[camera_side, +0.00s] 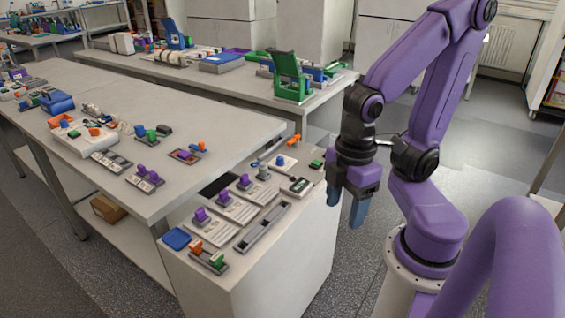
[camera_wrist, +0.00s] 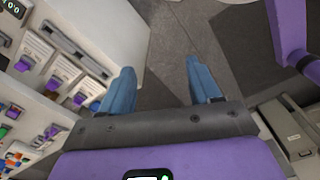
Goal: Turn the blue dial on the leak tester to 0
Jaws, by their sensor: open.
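A small blue knob (camera_side: 281,160) sits on a pale plate at the far end of the white cabinet top in the side view. It may be the leak tester's blue dial; its markings are too small to read. My gripper (camera_side: 346,205) hangs beyond the cabinet's right edge, fingers pointing down, apart from the knob. In the wrist view my gripper (camera_wrist: 160,72) has its two blue fingers wide apart, with only floor between them. I cannot make out the blue dial in the wrist view.
Several purple-knobbed panels (camera_side: 245,183), a dark-screened device (camera_side: 299,186), and a long grey rail (camera_side: 263,227) crowd the cabinet top. A small display (camera_wrist: 14,8) shows green digits in the wrist view. A larger bench (camera_side: 215,130) adjoins on the left. Open floor lies below my gripper.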

